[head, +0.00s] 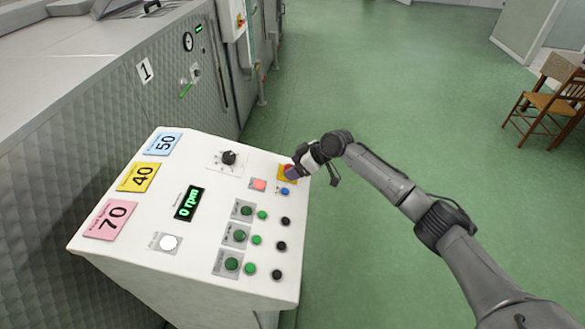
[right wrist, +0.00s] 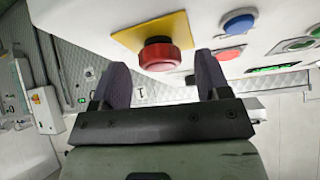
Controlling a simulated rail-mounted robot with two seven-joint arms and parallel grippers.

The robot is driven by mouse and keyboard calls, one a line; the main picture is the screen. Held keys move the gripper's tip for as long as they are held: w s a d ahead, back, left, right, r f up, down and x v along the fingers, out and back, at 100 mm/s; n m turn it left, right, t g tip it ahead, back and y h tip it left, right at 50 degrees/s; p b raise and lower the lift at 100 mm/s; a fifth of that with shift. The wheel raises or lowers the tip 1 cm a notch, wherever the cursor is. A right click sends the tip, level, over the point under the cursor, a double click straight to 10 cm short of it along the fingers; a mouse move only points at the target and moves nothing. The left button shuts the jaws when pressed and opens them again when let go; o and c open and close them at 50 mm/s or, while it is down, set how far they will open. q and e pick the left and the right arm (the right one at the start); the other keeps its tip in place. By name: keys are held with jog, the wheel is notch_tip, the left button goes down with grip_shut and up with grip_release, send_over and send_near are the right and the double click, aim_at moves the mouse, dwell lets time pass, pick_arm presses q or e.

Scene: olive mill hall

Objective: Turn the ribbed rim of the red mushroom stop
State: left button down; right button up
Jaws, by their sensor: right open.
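The red mushroom stop (right wrist: 160,55) stands out from a yellow square plate (right wrist: 128,38) on the white console. In the right wrist view it lies between the two fingers of my right gripper (right wrist: 163,80), with a gap on each side. The fingers are open and hold nothing; I cannot tell how far they reach along the rim. In the head view my right gripper (head: 293,171) is at the console's right edge and hides most of the stop; part of the yellow plate (head: 284,179) shows. My left gripper is not in view.
A display (head: 189,203) reads 0 rpm.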

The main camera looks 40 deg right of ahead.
jog(key=shift+w+a+f, duration=0.25)
jog(key=shift+w+f, duration=0.15)
